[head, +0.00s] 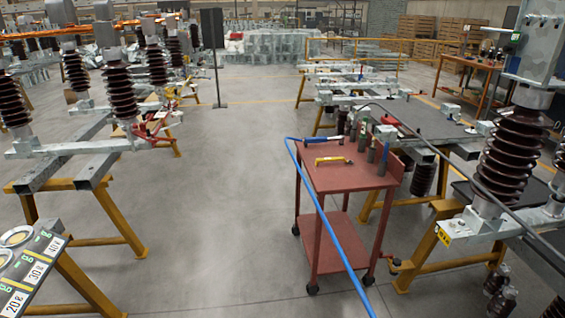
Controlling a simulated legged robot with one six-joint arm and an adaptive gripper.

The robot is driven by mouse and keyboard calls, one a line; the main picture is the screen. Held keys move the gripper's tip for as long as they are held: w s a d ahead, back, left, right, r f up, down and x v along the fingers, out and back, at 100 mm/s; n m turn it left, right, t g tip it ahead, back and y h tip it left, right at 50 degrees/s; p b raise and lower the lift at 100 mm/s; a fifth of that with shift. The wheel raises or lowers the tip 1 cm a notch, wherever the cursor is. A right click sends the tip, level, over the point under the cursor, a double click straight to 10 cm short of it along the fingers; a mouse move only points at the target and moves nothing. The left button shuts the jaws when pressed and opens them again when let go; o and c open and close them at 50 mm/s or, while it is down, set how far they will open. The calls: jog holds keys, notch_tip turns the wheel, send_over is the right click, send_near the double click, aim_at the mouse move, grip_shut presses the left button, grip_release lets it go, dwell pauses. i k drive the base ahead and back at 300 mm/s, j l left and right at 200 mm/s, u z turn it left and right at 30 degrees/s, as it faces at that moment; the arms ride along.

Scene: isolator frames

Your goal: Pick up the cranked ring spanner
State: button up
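A small yellow bar-shaped tool (333,160) with bent ends lies flat on the top of a red trolley (345,182) in the head view. It may be the cranked ring spanner, but it is too small to be sure. It lies apart from the other tools, with bare trolley top around it. My gripper is not in view.
A blue tool (323,140) with a blue hose (318,205) lies behind it; the hose hangs over the trolley toward me. Several dark upright items stand at the trolley's back right. Insulator frames stand left and right. The grey floor (220,215) between is clear.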

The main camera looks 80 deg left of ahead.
aim_at(334, 158)
jog(key=u, duration=2.4)
jog(key=i+j+z, duration=0.25)
jog(key=i+j, duration=0.2)
jog(key=i, duration=0.45)
jog(key=i+j+z, duration=0.25)
jog(key=i+j, duration=0.4)
jog(key=i, duration=0.2)
jog(key=i+j+z, duration=0.25)
jog(key=i+j, duration=0.55)
jog(key=i+j+z, duration=0.25)
jog(key=i+j, duration=0.45)
jog(key=j, duration=0.2)
